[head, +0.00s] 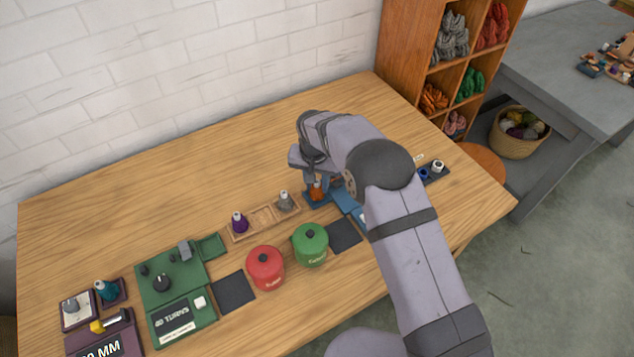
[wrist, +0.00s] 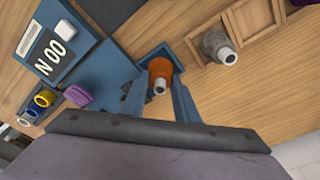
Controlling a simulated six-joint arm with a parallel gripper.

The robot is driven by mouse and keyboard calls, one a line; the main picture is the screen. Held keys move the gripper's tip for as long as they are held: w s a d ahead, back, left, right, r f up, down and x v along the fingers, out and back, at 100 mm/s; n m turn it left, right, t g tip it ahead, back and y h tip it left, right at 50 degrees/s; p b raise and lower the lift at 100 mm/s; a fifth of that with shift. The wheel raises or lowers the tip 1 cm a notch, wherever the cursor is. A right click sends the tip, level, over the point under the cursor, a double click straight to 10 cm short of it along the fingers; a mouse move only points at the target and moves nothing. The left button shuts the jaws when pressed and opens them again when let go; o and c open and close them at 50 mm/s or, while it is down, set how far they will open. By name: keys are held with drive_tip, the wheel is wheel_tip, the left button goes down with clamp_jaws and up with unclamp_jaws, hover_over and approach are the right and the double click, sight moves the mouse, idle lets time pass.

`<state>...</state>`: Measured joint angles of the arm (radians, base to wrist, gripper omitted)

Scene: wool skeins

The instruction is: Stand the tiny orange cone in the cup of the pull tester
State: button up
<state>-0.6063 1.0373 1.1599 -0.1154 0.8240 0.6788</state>
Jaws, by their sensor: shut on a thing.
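The tiny orange cone (head: 316,191) has a pale tip and shows in the wrist view (wrist: 160,70) between my fingers. My gripper (wrist: 160,88) is shut on it. The cone is at a small square blue tray (wrist: 148,56); I cannot tell whether it rests in it or is held just above. Beside the tray is a blue device (wrist: 50,50) with a display reading 00 N, which looks like the pull tester; it partly shows in the head view (head: 346,200). My arm and fingers hide part of the device, and I cannot make out its cup.
A wooden holder (wrist: 233,30) with a grey cone (wrist: 218,46) stands close to the tray. A purple piece (wrist: 78,95) is by the blue device. Red (head: 266,268) and green (head: 310,244) tins stand in front. A green device (head: 178,290) is at left; the table behind is clear.

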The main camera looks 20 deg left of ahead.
drive_tip(key=shift+f, duration=0.25)
idle(0.4)
drive_tip(key=o, duration=1.5)
drive_tip(key=shift+r, duration=0.1)
drive_tip(key=shift+r+p, duration=2.15)
drive_tip(key=shift+r, duration=1.55)
